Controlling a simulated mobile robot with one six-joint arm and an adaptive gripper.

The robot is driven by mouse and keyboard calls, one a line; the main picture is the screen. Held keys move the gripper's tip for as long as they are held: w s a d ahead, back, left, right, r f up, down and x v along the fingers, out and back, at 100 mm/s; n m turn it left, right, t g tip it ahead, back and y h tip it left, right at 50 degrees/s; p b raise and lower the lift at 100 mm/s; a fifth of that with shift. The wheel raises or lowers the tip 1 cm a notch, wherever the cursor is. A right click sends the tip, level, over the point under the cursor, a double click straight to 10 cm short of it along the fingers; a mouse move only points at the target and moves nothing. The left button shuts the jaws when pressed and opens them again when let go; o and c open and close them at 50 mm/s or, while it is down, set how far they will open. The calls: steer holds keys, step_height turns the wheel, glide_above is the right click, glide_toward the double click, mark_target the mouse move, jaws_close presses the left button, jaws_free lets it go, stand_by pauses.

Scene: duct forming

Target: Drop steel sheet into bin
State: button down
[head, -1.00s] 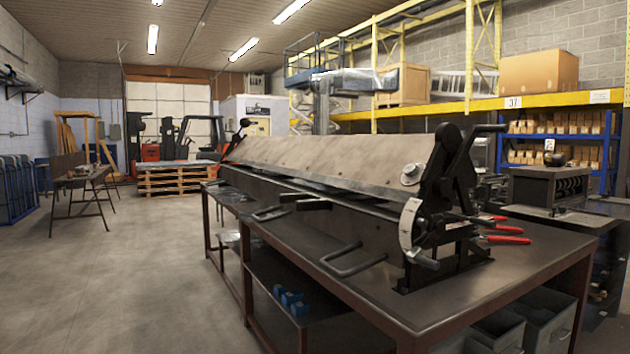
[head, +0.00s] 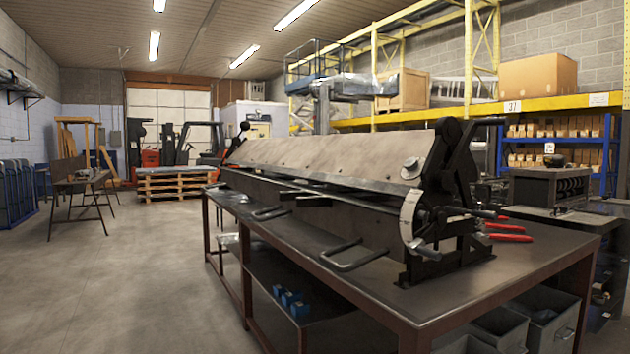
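My gripper is not in the head view. A sheet-metal folding brake (head: 345,165) stands on a dark workbench (head: 480,290). Its long pale beam runs from near right to far left. I cannot pick out a separate steel sheet in the brake; any sheet under the beam is hidden. Grey open bins (head: 553,328) stand under the near right end of the bench, and their insides are mostly dark. A thin flat stack (head: 180,168) lies on a wooden pallet at the back; I cannot tell its material.
Red-handled pliers (head: 508,238) lie on the bench beside the brake. A handle (head: 350,258) juts out from the brake's front. Small blue parts (head: 288,298) lie on the lower shelf. A trestle table (head: 80,183) stands at left. The concrete floor (head: 130,270) between is clear.

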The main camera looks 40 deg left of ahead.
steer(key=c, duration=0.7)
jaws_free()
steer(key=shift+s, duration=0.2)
